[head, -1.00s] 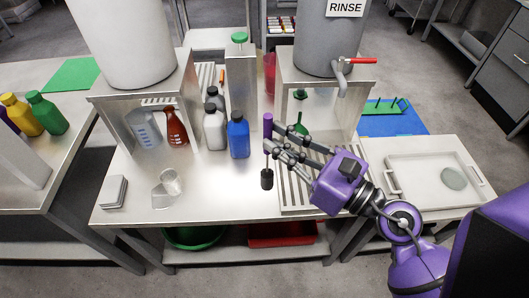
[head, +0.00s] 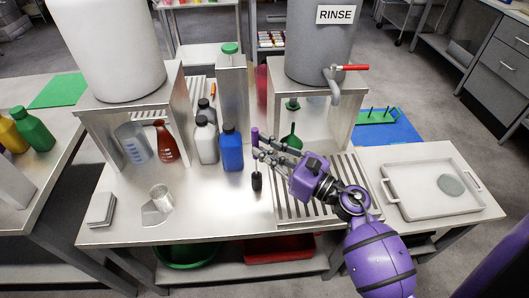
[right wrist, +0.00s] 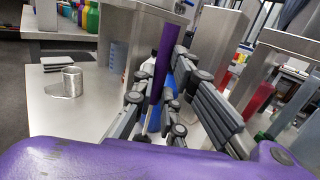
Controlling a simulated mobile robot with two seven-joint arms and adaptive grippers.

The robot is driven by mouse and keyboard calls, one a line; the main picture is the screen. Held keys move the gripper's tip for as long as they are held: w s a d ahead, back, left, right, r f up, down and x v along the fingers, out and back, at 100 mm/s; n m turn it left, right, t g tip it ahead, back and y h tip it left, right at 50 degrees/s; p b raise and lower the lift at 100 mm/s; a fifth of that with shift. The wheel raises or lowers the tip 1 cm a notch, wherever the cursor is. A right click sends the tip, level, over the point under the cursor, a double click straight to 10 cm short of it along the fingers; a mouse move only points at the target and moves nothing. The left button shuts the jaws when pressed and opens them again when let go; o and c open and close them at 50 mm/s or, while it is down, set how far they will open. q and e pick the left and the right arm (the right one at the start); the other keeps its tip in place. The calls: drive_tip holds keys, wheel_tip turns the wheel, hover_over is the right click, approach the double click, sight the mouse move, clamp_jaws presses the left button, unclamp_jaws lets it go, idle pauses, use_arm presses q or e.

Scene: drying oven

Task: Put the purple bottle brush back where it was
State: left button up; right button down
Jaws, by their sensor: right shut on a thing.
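The purple bottle brush has a purple handle (head: 255,136) and a dark bristle head (head: 257,182) that hangs down. My right gripper (head: 262,148) is shut on its handle and holds it upright above the steel table, in front of the blue bottle. The right wrist view shows the purple handle (right wrist: 164,70) between the fingers (right wrist: 155,100); its lower part is hidden there. I cannot tell whether the bristle head touches the table. My left gripper is not in view.
A blue bottle (head: 232,150) and a white bottle (head: 206,142) stand just behind. A metal cup (head: 161,197) and grey stack (head: 101,209) are left. A green peg board (head: 378,116) sits on a blue mat.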

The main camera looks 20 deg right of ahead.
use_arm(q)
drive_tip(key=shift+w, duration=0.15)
use_arm(e)
drive_tip(key=shift+f, duration=0.1)
drive_tip(key=shift+f, duration=0.25)
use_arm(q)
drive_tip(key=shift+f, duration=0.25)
use_arm(e)
drive_tip(key=c, duration=1.8)
unclamp_jaws()
drive_tip(key=shift+r, duration=0.1)
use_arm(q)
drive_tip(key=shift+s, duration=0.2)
use_arm(e)
drive_tip(key=shift+o, duration=0.2)
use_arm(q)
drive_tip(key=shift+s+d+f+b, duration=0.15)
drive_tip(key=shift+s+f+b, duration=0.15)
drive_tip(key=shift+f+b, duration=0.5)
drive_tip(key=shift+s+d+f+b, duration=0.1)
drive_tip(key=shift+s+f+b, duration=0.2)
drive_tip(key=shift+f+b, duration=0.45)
use_arm(e)
drive_tip(key=r+v, duration=0.1)
drive_tip(key=v, duration=1.1)
drive_tip(key=shift+f, duration=0.35)
